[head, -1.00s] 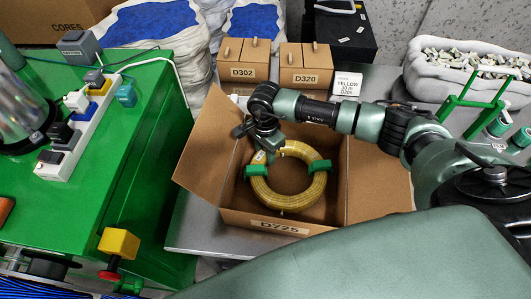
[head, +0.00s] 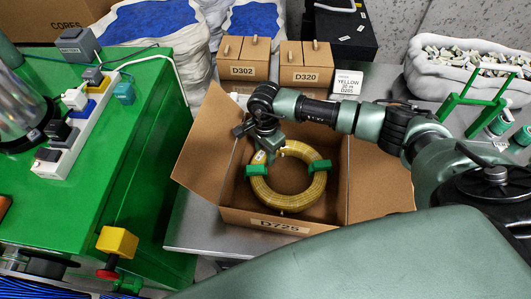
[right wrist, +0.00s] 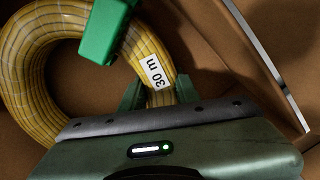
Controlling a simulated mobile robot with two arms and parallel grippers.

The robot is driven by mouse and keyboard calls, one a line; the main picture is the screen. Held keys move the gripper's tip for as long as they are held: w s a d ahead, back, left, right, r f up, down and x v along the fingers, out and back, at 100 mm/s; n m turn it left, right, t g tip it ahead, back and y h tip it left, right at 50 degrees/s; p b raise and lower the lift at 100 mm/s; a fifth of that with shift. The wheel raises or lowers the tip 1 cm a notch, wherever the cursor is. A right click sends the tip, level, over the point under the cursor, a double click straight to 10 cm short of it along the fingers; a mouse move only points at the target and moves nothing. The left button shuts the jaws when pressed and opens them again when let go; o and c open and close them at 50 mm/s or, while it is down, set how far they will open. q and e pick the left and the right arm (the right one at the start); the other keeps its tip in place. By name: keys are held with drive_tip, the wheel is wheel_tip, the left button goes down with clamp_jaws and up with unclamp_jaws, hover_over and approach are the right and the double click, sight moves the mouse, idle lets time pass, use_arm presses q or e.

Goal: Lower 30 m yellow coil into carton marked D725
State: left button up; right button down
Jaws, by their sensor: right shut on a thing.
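The yellow coil (head: 287,203) is a ring of cable with green clips on two sides. It is within the walls of the open brown carton marked D725 (head: 243,217). I cannot tell whether it touches the carton floor. My right gripper (head: 268,152) reaches down over the carton's back left part and is shut on the coil's upper rim. In the right wrist view the fingers (right wrist: 158,94) close around the yellow coil (right wrist: 35,75) beside its white "30 m" tag (right wrist: 156,73). My left gripper is not in view.
The carton stands on a grey metal table (head: 200,240) with its flaps spread. Behind it are boxes D302 (head: 243,72) and D320 (head: 305,75) and a white "YELLOW 30 m D205" box (head: 346,85). A green bench (head: 130,150) is left, a white bin (head: 455,70) back right.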

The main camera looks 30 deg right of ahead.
drive_tip(key=shift+f+b, duration=0.3)
drive_tip(key=shift+b, duration=0.05)
drive_tip(key=c, duration=1.4)
unclamp_jaws()
drive_tip(key=o, duration=0.6)
drive_tip(key=shift+s, duration=0.1)
drive_tip(key=shift+r+p, duration=2.1)
drive_tip(key=shift+r, duration=1.45)
